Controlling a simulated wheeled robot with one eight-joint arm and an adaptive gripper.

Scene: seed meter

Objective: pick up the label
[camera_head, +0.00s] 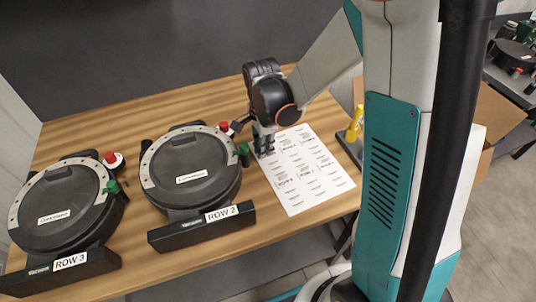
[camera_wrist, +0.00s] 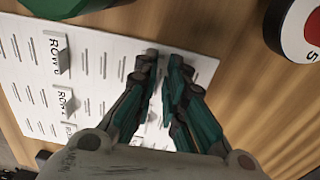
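A white sheet (camera_head: 310,190) lies flat on the wooden table, with several labels printed with ROW text on it. In the wrist view, the sheet (camera_wrist: 105,50) carries small raised white labels; a ROW label (camera_wrist: 55,53) shows at upper left and another ROW label (camera_wrist: 66,102) below it. My gripper (camera_head: 264,150) is over the sheet's upper left edge in the head view. In the wrist view, my gripper (camera_wrist: 164,62) points at the sheet with its fingertips close together and a narrow gap between them. Whether a thin label is between them is hidden.
Two round black seed meters stand left on the table, the ROW 2 meter (camera_head: 192,170) and the ROW 3 meter (camera_head: 60,212), with red and green knobs. A yellow object (camera_head: 355,123) stands right of the sheet. A cardboard box (camera_head: 495,118) is farther right.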

